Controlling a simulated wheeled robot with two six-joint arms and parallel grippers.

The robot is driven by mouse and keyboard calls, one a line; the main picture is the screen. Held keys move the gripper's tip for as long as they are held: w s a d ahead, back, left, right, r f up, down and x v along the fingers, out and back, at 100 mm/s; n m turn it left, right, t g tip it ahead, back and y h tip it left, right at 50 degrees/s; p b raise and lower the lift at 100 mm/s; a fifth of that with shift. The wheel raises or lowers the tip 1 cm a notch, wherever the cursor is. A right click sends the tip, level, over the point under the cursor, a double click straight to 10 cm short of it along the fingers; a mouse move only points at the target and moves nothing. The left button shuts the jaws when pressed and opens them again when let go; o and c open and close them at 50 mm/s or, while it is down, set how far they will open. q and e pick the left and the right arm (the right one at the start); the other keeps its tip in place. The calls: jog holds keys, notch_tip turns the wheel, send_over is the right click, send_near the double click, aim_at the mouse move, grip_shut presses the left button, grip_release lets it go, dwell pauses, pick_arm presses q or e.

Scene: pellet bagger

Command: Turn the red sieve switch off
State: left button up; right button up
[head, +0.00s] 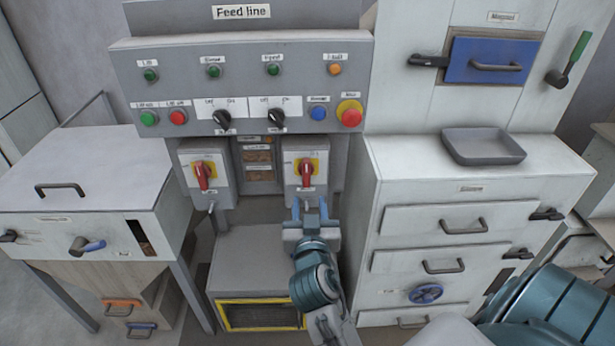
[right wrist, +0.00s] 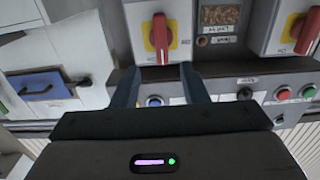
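Two red rotary switches with yellow plates sit on grey boxes under the feed line panel. In the head view, the left red switch (head: 203,174) has its handle pointing down with a slight tilt, and the right red switch (head: 306,172) has its handle about vertical. Their small labels are too blurred to tell which is the sieve switch. My right gripper (head: 310,208) is open and empty just below the right switch. In the right wrist view, that switch's handle (right wrist: 161,38) shows beyond and between the two spread fingers (right wrist: 160,82), apart from them. My left gripper is out of view.
The panel above holds green buttons (head: 150,75), black selector knobs (head: 222,120), a blue button (head: 318,113) and a red mushroom button (head: 351,114). A white cabinet (head: 460,190) with a grey tray (head: 484,158) stands close on the right. A grey box (head: 255,255) lies below the switches.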

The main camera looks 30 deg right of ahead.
aim_at(306, 176)
jog(key=p+x, duration=0.2)
jog(key=x, duration=0.6)
jog(key=shift+w+p, duration=0.35)
jog(key=shift+p, duration=0.05)
jog(key=shift+w+d, duration=0.35)
jog(key=shift+w, duration=0.15)
grip_shut()
